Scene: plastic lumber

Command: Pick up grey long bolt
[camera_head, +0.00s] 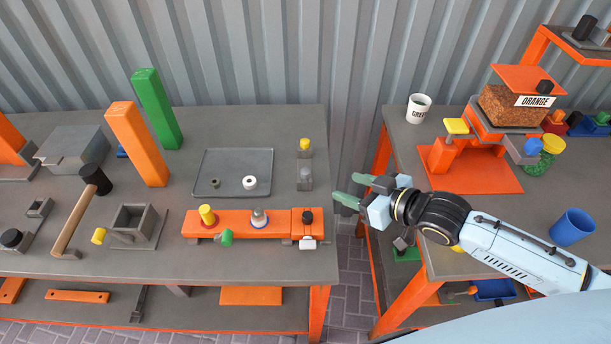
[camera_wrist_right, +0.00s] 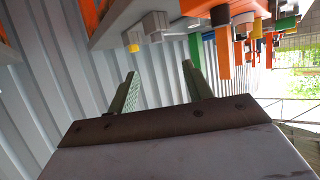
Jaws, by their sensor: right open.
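A grey bolt-like piece (camera_head: 305,178) stands at the right end of the left workbench, just in front of a yellow-topped piece (camera_head: 305,145). I take it for the grey long bolt, though it is small in view. My right gripper (camera_head: 346,188) is open and empty in the gap between the two benches, to the right of the grey piece and apart from it. Its two green fingers (camera_wrist_right: 160,82) show in the right wrist view with nothing between them. A grey piece (camera_wrist_right: 155,22) and a yellow tip (camera_wrist_right: 133,47) show beyond them. My left gripper is out of view.
A dark tray (camera_head: 232,160) holds two small rings. An orange bar (camera_head: 240,224) with several fittings lies in front. Orange (camera_head: 137,145) and green (camera_head: 157,110) posts stand farther left. The right bench holds a white cup (camera_head: 418,108) and blue cup (camera_head: 572,227).

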